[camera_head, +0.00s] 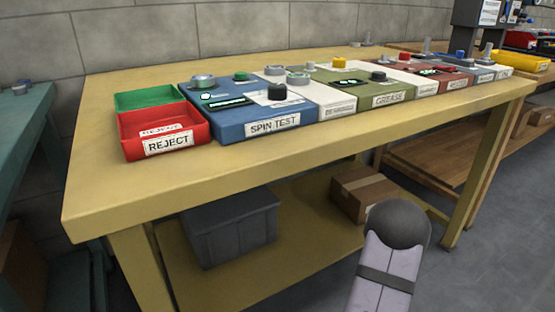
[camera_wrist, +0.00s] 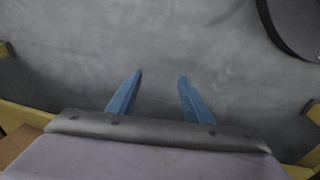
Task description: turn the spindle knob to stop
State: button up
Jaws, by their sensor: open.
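The blue spin test station (camera_head: 226,125) stands on the yellow workbench, with a label reading SPIN TEST on its front. A black knob (camera_head: 277,91) sits on its white panel, near the front right; its pointer setting is too small to read. The station also has a round metal spindle fixture (camera_head: 203,82), a green button (camera_head: 241,76) and a lit display (camera_head: 224,103). My gripper (camera_wrist: 160,76) is open and empty in the wrist view, its two blue fingers apart above bare grey floor. The station does not show in the wrist view.
A red reject tray (camera_head: 160,120) and a green tray (camera_head: 150,98) are left of the station. A grease station (camera_head: 385,98) and more stations run rightward. The bench front strip (camera_head: 230,155) is clear. A grey bin (camera_head: 232,228) and a carton (camera_head: 362,192) sit below.

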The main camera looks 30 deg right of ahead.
jog(key=s+d+r+m+g+p, duration=0.1)
jog(key=s+r+m+p, duration=0.3)
jog(key=r+p, duration=0.7)
jog(key=s+d+r+m+g+p, duration=0.2)
jog(key=s+r+p, duration=0.6)
jog(key=r, duration=0.5)
jog(key=s+d+r+m+g+p, duration=0.1)
jog(key=s+r+m+p, duration=0.25)
jog(key=r+p, duration=0.85)
notch_tip(320, 180, up, 37)
jog(key=m+t+y+p, duration=0.2)
jog(key=m+t+p, duration=0.1)
jog(key=p, duration=2.4)
send_over(278, 85)
jog(key=shift+s+f, duration=0.15)
jog(key=shift+f, duration=0.05)
jog(key=shift+a, duration=0.15)
jog(key=shift+f+p, duration=0.85)
jog(key=shift+f, duration=2.85)
